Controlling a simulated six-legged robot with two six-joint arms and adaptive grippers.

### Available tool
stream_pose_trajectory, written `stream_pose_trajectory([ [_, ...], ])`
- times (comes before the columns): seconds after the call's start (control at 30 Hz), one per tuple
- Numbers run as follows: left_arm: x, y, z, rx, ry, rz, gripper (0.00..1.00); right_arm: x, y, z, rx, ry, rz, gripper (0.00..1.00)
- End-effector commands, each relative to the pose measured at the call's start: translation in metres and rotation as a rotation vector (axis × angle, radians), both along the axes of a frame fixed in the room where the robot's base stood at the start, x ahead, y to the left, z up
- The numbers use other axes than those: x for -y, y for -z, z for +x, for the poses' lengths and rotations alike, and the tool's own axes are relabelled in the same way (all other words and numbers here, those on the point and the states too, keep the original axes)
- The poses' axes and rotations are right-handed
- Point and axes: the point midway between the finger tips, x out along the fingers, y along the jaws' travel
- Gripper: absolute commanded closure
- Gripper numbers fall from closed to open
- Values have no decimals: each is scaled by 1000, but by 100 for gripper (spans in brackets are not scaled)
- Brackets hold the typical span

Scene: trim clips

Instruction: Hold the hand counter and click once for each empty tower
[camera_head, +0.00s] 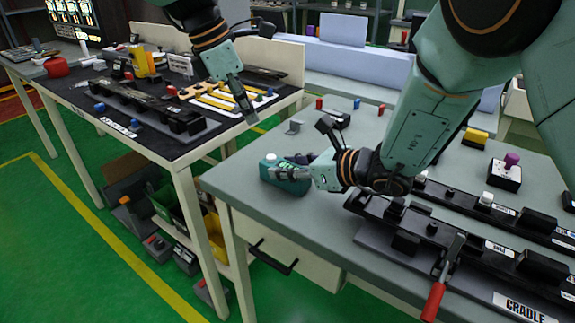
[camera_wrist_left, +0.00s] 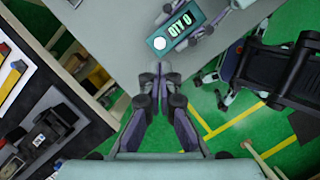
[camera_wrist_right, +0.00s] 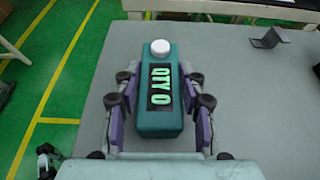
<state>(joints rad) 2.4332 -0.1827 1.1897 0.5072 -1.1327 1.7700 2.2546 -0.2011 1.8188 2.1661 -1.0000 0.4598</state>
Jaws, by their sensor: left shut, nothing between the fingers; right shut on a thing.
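The hand counter (camera_wrist_right: 157,120) is a teal box with a white button (camera_wrist_right: 159,47) on top; its display reads QTY 0. My right gripper (camera_head: 290,175) is shut on the counter (camera_head: 284,186) by its sides, over the left end of the grey table. The counter also shows in the left wrist view (camera_wrist_left: 180,32). My left gripper (camera_head: 246,114) is shut and empty, above and left of the counter, apart from it. The black cradle rail (camera_head: 395,258) lies at the table's front with several black towers, such as one tower (camera_head: 405,242). Which towers are empty is unclear.
A red-handled tool (camera_head: 437,295) leans across the cradle. A second rail (camera_head: 465,205) with white pieces lies behind it. A grey bracket (camera_head: 293,127) stands near the back edge. A dark workbench (camera_head: 160,140) with parts is at left, across a gap.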

Motion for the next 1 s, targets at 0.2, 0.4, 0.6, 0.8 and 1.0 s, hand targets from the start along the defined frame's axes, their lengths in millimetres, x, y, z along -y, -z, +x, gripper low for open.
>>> stream_pose_trajectory([
  [0.2, 8, -19, -11, 6, -66, -75, 100, 0, 0, 0, -1, 0, -1, 94],
  [0.4, 30, -24, -14, -62, -411, -314, 100, 0, 0, 0, -1, 0, -1, 94],
  [0.6, 35, -18, -5, -163, -783, -503, 100, 0, 0, 0, 0, 0, 0, 94],
  [0.8, 32, -17, 7, -213, -989, -592, 100, 0, 0, 0, -1, 0, -1, 94],
  [1.0, 31, -17, 7, -221, -1009, -597, 100, 0, 0, 0, -1, 0, -1, 94],
])
